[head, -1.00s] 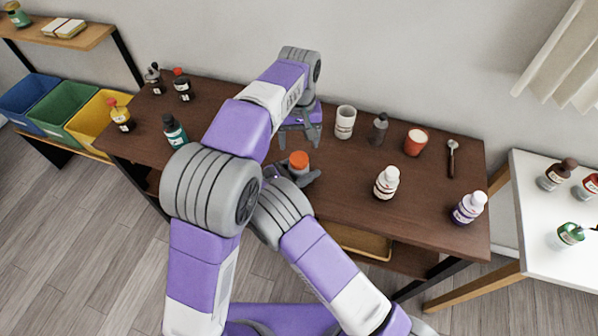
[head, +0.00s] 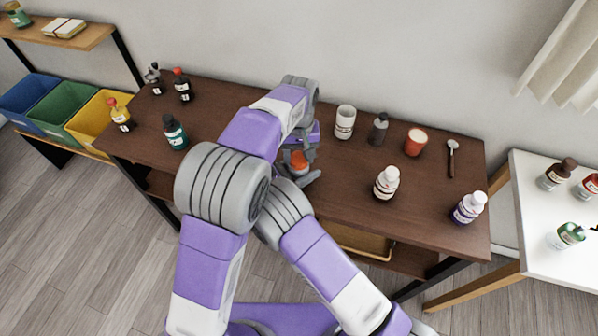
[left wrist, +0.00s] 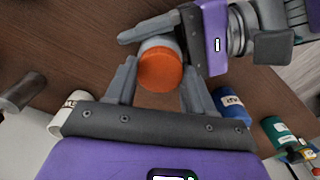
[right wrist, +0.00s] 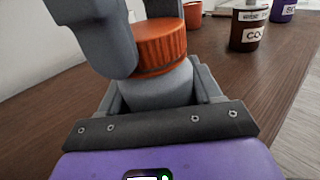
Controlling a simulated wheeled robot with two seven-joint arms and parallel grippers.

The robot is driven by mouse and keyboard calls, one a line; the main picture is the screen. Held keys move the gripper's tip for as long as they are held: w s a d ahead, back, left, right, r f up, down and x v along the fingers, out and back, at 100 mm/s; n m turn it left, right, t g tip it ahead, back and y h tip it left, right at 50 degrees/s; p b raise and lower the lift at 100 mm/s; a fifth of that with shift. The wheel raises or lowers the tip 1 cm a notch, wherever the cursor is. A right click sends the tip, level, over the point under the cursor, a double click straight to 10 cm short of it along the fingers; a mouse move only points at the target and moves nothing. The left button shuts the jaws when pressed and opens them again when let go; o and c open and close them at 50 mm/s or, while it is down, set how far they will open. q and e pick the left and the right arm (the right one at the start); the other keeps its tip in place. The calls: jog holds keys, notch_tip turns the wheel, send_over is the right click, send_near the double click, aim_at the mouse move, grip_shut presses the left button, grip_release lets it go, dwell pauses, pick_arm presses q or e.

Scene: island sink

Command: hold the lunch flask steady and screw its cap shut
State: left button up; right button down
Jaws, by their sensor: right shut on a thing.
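The lunch flask has a ridged orange cap (head: 298,160), and its grey body (right wrist: 158,88) shows in the right wrist view. My right gripper (right wrist: 165,92) is shut on the body, with one finger on each side, and the flask stands upright. My left gripper (head: 302,148) is over the flask from above. In the left wrist view the orange cap (left wrist: 161,68) lies between the two spread fingers of my left gripper (left wrist: 160,75), which look open around it. One left finger covers part of the cap in the right wrist view. My left arm hides much in the head view.
A teal bottle (head: 174,132) and several others stand left.

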pick_arm(q)
jog(key=c, duration=0.5)
jog(key=o, duration=1.2)
jog(key=shift+o, duration=0.2)
notch_tip(320, 180, up, 12)
pick_arm(e)
jog(key=shift+c, duration=0.7)
grip_release()
